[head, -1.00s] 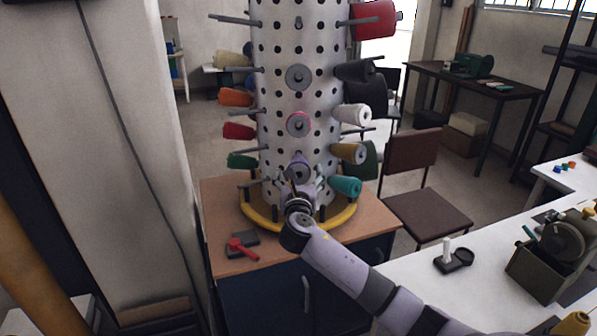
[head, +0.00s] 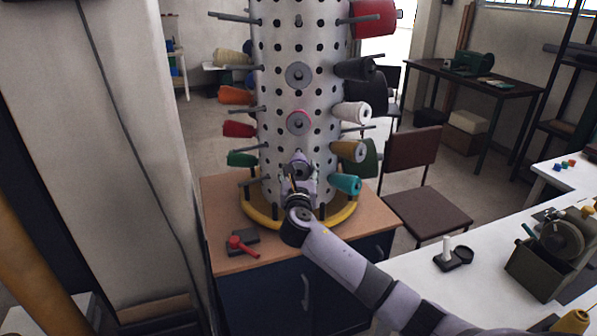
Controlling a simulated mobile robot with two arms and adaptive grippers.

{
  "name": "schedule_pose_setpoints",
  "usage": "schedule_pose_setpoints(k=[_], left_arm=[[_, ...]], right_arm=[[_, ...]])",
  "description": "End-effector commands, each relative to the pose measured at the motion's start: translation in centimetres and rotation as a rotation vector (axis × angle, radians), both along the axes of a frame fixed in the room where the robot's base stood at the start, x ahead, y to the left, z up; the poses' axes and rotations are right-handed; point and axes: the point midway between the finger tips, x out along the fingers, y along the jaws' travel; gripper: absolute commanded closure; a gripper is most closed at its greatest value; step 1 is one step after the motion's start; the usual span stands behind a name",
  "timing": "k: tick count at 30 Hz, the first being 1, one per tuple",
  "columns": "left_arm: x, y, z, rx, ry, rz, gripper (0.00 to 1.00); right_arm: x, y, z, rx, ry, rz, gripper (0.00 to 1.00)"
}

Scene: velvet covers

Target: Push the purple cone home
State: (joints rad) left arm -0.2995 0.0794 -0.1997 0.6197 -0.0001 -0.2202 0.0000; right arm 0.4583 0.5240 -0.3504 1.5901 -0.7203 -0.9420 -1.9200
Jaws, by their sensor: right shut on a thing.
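The purple cone (head: 300,164) sits low on the front of the white perforated column (head: 275,60), with its end facing me. My right gripper (head: 299,182) is at the cone's near, lower side, shut on it. The gripper hides the cone's lower part and the peg behind it, so how far the cone sits on its peg cannot be told. My left gripper is not in view.
A teal cone (head: 345,184) juts out close on the right, and a green cone (head: 241,159) on the left. A pink cone (head: 298,122) is above. The column stands on a yellow ring (head: 258,216) on a wooden cabinet top (head: 222,200). Bare pegs also stick out.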

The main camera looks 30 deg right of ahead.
Motion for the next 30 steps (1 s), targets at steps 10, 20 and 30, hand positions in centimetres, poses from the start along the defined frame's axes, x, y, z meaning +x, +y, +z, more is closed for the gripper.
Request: schedule_pose_setpoints(k=[10, 20, 30], left_arm=[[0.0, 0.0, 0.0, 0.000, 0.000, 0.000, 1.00], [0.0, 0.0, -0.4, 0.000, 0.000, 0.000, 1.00], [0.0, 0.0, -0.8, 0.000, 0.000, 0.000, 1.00]], right_arm=[[0.0, 0.0, 0.0, 0.000, 0.000, 0.000, 0.75], [1.0, -0.7, -0.3, 0.000, 0.000, -0.001, 0.75], [2.1, -1.4, -0.5, 0.000, 0.000, 0.000, 0.75]])
